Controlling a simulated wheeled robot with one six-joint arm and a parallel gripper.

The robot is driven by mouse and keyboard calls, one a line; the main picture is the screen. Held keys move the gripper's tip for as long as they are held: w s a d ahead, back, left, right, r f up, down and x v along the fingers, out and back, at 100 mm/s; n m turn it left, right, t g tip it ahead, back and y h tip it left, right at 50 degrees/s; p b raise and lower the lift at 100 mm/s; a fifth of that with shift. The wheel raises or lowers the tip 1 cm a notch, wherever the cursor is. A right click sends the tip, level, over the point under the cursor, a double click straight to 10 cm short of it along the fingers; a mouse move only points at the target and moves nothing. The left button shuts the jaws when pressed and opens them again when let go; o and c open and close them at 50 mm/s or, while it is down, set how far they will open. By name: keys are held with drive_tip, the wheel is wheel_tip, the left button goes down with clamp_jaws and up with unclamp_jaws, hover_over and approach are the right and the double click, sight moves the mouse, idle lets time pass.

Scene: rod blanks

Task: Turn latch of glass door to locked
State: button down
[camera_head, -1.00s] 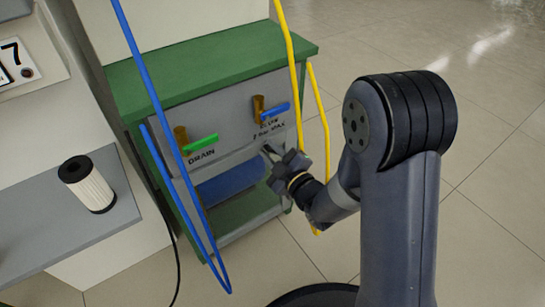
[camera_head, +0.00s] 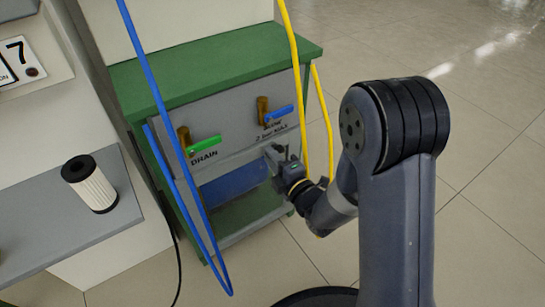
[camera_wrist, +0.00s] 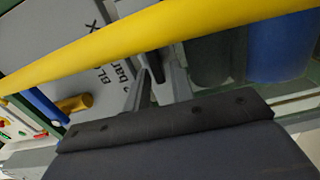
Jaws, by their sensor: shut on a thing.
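My gripper (camera_head: 276,155) is at the upper right of the open-looking front of the green and grey cabinet, below the blue-handled valve. In the wrist view its two grey fingers (camera_wrist: 158,85) are shut on a small dark piece (camera_wrist: 154,63), which looks like the latch. The fingers hide most of it, and I cannot tell which way it is turned. A blue cylinder (camera_head: 233,181) shows inside the cabinet's lower part. I cannot make out the glass of the door itself.
A yellow hose (camera_head: 298,90) hangs beside my gripper and crosses the wrist view close up (camera_wrist: 150,40). A blue hose (camera_head: 166,115) hangs at the left. Green (camera_head: 206,145) and blue (camera_head: 279,115) valve handles stick out above.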

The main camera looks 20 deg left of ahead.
drive_tip(key=shift+f, duration=0.1)
idle(0.3)
drive_tip(key=c, duration=1.5)
unclamp_jaws()
drive_tip(key=p+v, duration=0.1)
drive_tip(key=v, duration=1)
drive_tip(key=shift+w+a, duration=0.1)
drive_tip(key=b+x, duration=0.1)
drive_tip(key=x, duration=0.9)
drive_tip(key=shift+w+a, duration=0.25)
drive_tip(key=shift+a, duration=0.05)
